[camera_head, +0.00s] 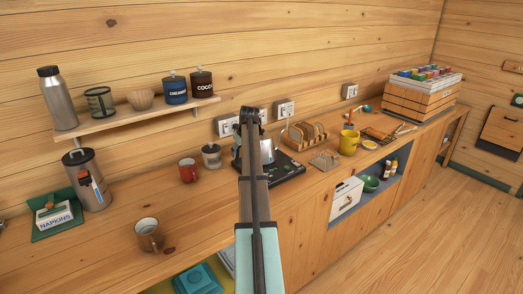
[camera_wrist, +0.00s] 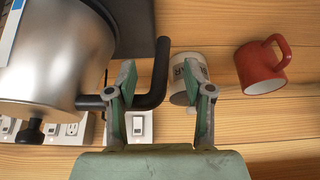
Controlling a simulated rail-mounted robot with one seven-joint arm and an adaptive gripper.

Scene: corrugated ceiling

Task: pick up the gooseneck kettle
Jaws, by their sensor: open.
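The gooseneck kettle (camera_wrist: 50,62) has a rounded silver body and a black bent handle; its body fills the upper left of the wrist view. In the head view the kettle (camera_head: 267,151) stands on a black base and is partly hidden behind my arm. My gripper (camera_wrist: 166,83) is open, with its green-padded fingers beside the kettle. The spout is not clear in either view.
A red mug (camera_wrist: 262,66) and a white lidded jar (camera_wrist: 188,76) are close to the right finger. The black base (camera_head: 285,172) has a toast rack (camera_head: 306,134) to its right. A shelf (camera_head: 150,117) with canisters runs along the wall.

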